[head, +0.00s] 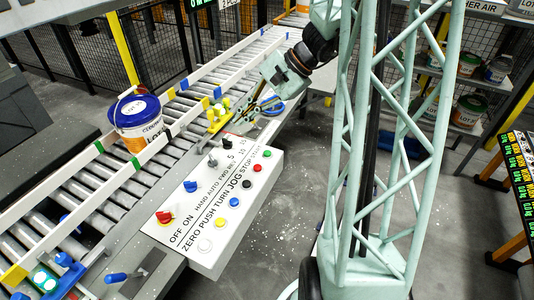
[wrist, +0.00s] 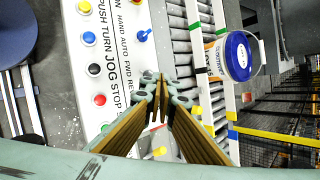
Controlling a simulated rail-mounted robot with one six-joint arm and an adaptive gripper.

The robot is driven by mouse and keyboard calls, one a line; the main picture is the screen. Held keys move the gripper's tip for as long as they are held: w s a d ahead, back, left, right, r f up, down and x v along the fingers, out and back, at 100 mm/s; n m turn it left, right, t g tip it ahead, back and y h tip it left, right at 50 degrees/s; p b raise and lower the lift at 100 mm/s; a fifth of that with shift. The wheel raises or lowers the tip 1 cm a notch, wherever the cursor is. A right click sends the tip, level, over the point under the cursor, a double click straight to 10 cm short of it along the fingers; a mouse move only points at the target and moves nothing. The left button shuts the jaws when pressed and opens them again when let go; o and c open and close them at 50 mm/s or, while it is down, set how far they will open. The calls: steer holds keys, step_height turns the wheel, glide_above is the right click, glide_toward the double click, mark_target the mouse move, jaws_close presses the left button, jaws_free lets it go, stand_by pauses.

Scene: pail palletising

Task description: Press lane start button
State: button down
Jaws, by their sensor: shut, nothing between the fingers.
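The white control panel (head: 208,262) carries a row of buttons along the lettering. The green button (head: 267,153) is at the START end, beside the red button (head: 257,168) near STOP. In the wrist view the green button (wrist: 105,128) is partly visible, left of the fingers. My gripper (head: 242,118) is shut and empty, with its fingers pointing down over the far end of the panel. In the wrist view its fingertips (wrist: 160,82) come together over the panel's edge, apart from the green button. I cannot tell their exact height above the panel.
A roller conveyor (head: 88,184) runs beside the panel and carries a white pail with a blue lid (head: 138,122). Black, blue and yellow buttons and several switches fill the panel. Shelves with pails (head: 468,112) stand at the right. Speckled floor lies open below.

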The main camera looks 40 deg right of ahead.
steer(key=d+f+m+t+h, duration=0.1)
steer(key=d+f+m, duration=0.3)
steer(key=d+f, duration=0.5)
steer(key=shift+s+d+t, duration=0.25)
steer(key=shift+d+t, duration=0.25)
steer(key=shift+d, duration=0.6)
steer(key=shift+f+b, duration=0.25)
steer(key=shift+b, duration=0.05)
steer(key=b, duration=0.2)
glide_above(268, 153)
steer(key=shift+s+f, duration=0.15)
steer(key=shift+f, duration=2.7)
steer(key=shift+f+b, duration=1.35)
steer(key=shift+b, duration=0.1)
